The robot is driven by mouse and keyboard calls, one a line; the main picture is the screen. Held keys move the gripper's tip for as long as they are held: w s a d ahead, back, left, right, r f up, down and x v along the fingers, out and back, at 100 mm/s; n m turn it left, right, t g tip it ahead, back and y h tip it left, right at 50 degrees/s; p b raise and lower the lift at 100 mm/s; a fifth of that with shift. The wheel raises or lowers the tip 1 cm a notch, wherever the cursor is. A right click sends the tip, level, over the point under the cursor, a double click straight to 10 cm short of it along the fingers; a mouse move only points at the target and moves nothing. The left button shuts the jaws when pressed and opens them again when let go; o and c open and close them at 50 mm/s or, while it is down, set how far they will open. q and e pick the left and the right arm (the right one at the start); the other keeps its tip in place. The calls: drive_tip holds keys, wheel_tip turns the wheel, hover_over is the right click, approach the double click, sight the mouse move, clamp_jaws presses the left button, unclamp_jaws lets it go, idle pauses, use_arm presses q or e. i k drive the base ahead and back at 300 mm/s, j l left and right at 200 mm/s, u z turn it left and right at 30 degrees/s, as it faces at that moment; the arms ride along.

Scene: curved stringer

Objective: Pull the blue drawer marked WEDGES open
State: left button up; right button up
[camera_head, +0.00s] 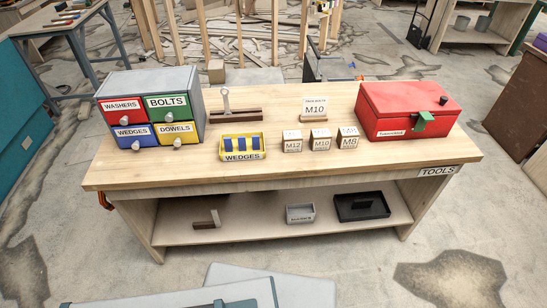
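The blue drawer marked WEDGES (133,137) is the lower left one in a grey cabinet (160,82) at the left end of the workbench. It looks shut, and a small pale knob (135,145) shows on its front. A red WASHERS drawer (121,108) is above it, a green BOLTS drawer (167,107) is diagonally above, and a yellow DOWELS drawer (178,133) is beside it. Neither of my grippers shows in the head view.
A yellow tray marked WEDGES (243,155) with blue pieces stands right of the cabinet. Behind it is a brown wooden piece with a metal fitting (233,115). Blocks marked M12, M10 and M8 (320,140) and a red toolbox (405,107) stand further right. The bench front is clear.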

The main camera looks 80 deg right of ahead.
sight(134, 136)
drive_tip(key=z, duration=2.5)
